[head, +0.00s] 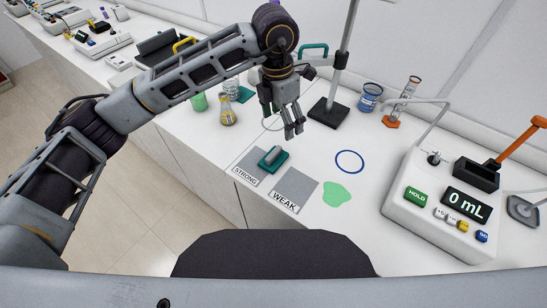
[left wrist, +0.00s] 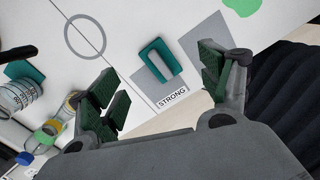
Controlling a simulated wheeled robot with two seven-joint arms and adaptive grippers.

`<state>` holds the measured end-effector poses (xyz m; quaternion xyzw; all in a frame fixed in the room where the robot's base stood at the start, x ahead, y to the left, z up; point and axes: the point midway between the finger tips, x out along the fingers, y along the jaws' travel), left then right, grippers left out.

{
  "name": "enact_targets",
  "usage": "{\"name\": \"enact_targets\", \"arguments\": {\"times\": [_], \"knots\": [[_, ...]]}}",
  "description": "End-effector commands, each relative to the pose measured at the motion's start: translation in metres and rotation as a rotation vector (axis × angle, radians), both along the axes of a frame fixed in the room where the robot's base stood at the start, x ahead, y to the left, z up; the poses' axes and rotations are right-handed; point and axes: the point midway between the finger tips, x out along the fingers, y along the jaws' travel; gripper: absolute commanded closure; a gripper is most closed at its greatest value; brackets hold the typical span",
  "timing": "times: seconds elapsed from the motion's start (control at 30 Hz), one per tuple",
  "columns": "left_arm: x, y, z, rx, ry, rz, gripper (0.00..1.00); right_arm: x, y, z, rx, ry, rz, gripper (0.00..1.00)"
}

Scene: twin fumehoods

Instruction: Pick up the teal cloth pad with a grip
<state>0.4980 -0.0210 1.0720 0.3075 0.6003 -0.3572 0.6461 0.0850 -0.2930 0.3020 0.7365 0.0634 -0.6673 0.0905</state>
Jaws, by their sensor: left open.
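The teal cloth pad (head: 268,164) lies on the white bench, on the grey patch marked STRONG, with a grey grip bar on its top. In the left wrist view the pad (left wrist: 160,60) shows beyond and between my fingers, with nothing covering it. My left gripper (head: 294,131) is open and empty, above the bench and just behind the pad in the head view. Its green-padded fingers (left wrist: 161,80) stand wide apart in the wrist view and look clear of the pad. My right gripper is not in view.
The WEAK patch (head: 291,188), a green puddle (head: 337,194) and a blue ring (head: 349,162) lie to the right. A dispenser reading 0 mL (head: 440,205) stands further right. A stand base (head: 328,112) and a yellow-liquid flask (head: 227,116) are behind. The bench's front edge is close.

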Motion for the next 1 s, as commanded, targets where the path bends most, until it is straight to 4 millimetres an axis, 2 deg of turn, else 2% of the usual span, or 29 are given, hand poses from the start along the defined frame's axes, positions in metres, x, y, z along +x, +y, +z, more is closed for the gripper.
{"name": "enact_targets", "arguments": {"times": [0.2,0.4,0.63,1.0], "knots": [[-0.005,0.019,-0.001,0.081,0.031,0.186,0.21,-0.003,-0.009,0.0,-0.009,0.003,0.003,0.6],[-0.005,0.021,-0.001,0.09,0.039,0.312,0.21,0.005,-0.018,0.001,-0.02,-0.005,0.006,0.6],[-0.005,0.021,-0.001,0.087,0.041,0.354,0.21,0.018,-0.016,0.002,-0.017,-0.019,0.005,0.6],[-0.006,0.021,-0.005,0.088,0.042,0.352,0.21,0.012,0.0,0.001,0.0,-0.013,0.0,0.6]]}}
